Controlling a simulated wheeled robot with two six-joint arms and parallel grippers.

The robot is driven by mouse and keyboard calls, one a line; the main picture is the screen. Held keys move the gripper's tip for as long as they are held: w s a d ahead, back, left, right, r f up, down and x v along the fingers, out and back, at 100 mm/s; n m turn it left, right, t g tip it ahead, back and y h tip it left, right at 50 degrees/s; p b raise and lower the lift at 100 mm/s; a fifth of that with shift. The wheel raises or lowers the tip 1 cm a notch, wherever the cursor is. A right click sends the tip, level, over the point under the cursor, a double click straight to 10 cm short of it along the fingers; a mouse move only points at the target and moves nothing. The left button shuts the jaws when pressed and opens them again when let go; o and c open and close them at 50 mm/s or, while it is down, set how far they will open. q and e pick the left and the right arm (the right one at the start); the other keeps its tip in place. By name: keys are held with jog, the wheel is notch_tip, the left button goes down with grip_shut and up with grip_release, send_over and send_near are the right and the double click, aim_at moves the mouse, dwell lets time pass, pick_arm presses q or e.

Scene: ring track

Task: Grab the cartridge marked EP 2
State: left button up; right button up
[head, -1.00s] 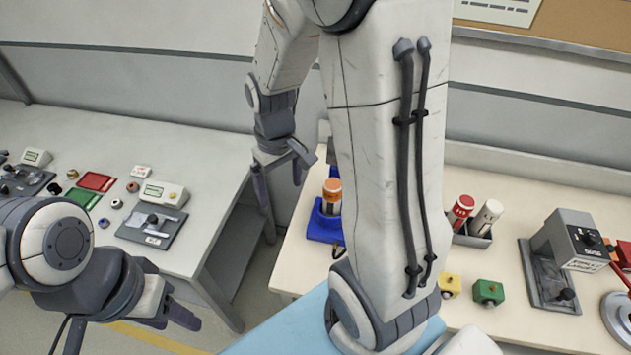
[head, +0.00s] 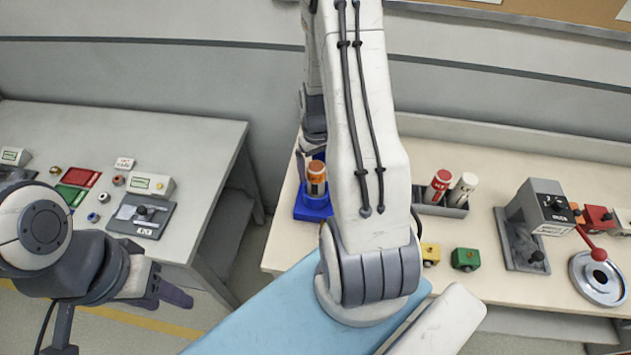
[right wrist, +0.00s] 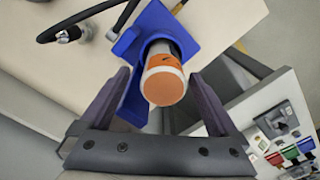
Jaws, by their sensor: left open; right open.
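An orange-capped cartridge (head: 316,180) with a white body stands in a blue holder (head: 312,209) at the left end of the right-hand bench. A red cartridge (head: 438,187) and a white one (head: 462,190) stand in a dark rack (head: 440,209) further right. I cannot read an EP 2 mark on any of them. My right gripper (head: 311,152) is open above the orange-capped cartridge, partly hidden by my arm. In the right wrist view the orange cap (right wrist: 163,86) sits between the open fingers, apparently untouched. My left gripper (head: 168,292) is open and empty, in front of the left bench.
Yellow (head: 430,253) and green (head: 466,259) blocks lie near the bench's front edge. A press-like device (head: 540,220) and a round base with a red lever (head: 598,278) stand at the right. The left bench (head: 205,140) holds small devices; a gap separates the benches.

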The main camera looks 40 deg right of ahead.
jog(key=f, duration=0.1)
jog(key=f+p, duration=0.1)
jog(key=f, duration=0.1)
jog(key=shift+s+a, duration=0.1)
jog(key=shift+a, duration=0.1)
jog(key=shift+f+p, duration=0.3)
jog(key=shift+f, duration=0.35)
grip_shut()
jog(key=shift+r, duration=0.15)
